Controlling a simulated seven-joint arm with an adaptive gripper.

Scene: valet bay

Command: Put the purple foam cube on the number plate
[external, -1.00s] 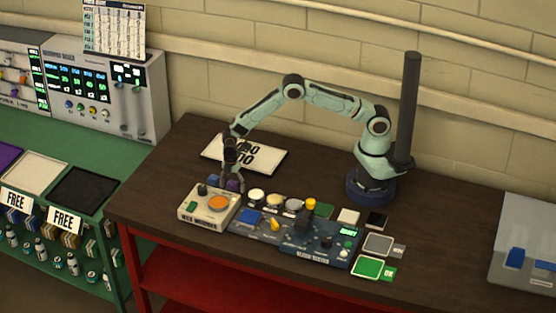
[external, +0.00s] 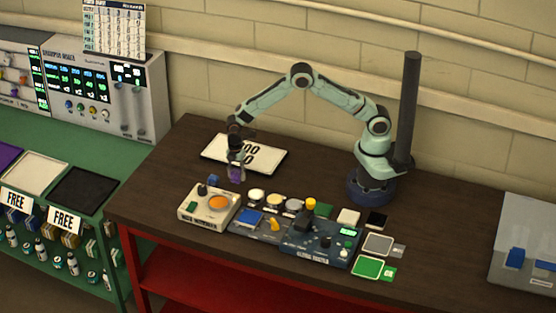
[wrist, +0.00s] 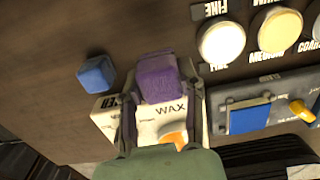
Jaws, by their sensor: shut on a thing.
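The purple foam cube (wrist: 157,79) is between the two fingers of my gripper (wrist: 162,95) in the wrist view. My gripper (external: 236,168) is shut on it, and the cube also shows low between the fingers in the external view (external: 236,175). It appears held a little above the table, in front of the number plate. The number plate (external: 269,160) is white with a dark edge and black digits, and lies flat at the back of the table. My gripper and wrist hide part of its left side.
A blue cube (external: 213,180) sits on the table left of my gripper, behind the cream wax box (external: 196,211). Several round pots (external: 257,195) and a blue-grey device (external: 318,243) stand along the front. The table (external: 310,172) right of the plate is clear.

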